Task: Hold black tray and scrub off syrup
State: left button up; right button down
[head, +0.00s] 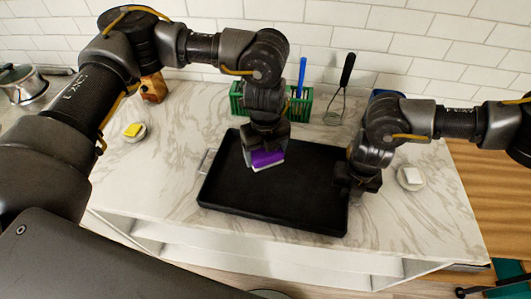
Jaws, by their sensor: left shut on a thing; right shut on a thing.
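The black tray (300,190) lies flat on the marble counter, slightly askew. My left gripper (262,150) is shut on a purple and white scrubber (267,160) over the back left part of the tray. The scrubber appears to be at the tray's surface, but contact is hard to tell. My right gripper (352,186) is shut on the tray's right edge. No syrup can be made out; the scrubber and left gripper hide part of the tray.
A green caddy (238,101) with a blue-handled tool (301,77) stands behind the tray, beside a whisk (342,95). A yellow sponge (133,129) on a dish sits left, a white block (411,176) on a dish right. A pot (24,84) stands far left.

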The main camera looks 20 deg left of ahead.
jog(key=c, duration=1.5)
grip_release()
jog(key=shift+r, duration=0.1)
notch_tip(320, 180, up, 12)
jog(key=shift+f, duration=0.1)
